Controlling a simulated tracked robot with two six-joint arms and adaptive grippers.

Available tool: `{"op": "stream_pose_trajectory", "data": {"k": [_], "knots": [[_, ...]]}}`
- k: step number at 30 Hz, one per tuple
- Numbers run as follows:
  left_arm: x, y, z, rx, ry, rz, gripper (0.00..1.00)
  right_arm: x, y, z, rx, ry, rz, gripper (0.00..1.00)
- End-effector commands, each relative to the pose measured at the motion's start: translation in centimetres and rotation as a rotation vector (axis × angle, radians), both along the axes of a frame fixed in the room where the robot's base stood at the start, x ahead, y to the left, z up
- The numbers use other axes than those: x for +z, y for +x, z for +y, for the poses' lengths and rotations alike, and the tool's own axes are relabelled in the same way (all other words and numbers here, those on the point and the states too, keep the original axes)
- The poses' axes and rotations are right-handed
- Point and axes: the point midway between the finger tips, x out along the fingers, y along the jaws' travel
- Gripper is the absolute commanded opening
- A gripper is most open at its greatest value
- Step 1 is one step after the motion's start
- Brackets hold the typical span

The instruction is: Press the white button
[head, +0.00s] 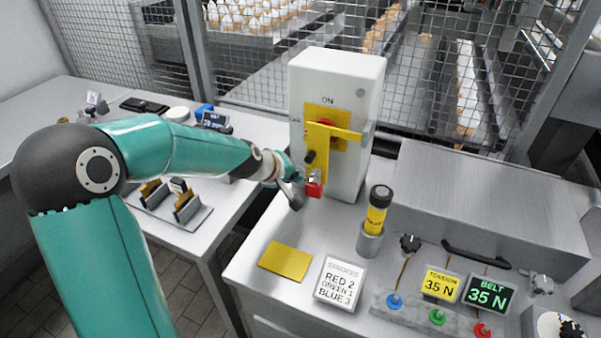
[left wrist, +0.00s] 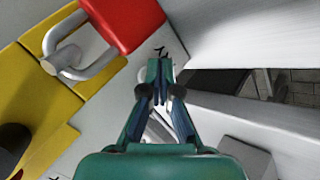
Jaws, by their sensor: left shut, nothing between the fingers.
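I cannot make out a clear white button in either view. A tall white switch box (head: 345,85) marked "ON" stands on the bench, with a yellow plate and bar on its front. A red padlock (head: 314,190) hangs at the lower end of the yellow part; it also shows in the left wrist view (left wrist: 135,22) with its grey shackle. My left gripper (head: 298,180) is just left of the padlock in the head view. In the left wrist view its fingers (left wrist: 160,70) are together and empty, below the padlock; contact is unclear. My right gripper is out of view.
A yellow-black cylinder (head: 377,212) stands in a holder right of the box. A yellow plate (head: 286,261) and a "SOURCES" sign (head: 340,283) lie in front. Blue, green and red knobs, two displays and a black handle (head: 476,254) are at the right. Wire mesh (head: 250,60) closes off the back.

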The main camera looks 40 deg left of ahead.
Motion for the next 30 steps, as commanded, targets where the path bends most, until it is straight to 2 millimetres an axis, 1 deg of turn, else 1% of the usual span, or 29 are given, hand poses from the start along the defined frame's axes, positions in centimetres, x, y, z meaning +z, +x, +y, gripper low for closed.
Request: {"op": "stream_pose_trajectory", "data": {"k": [8, 18, 30], "knots": [[0.0, -0.2, 0.0, 0.001, 0.001, -0.002, 0.00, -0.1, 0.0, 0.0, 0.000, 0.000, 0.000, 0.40], [0.0, -1.6, -0.4, 0.002, 0.000, -0.002, 0.00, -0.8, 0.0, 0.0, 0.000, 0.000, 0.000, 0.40], [0.0, -1.9, -0.5, 0.001, 0.000, 0.000, 0.00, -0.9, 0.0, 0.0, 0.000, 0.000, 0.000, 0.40]]}}
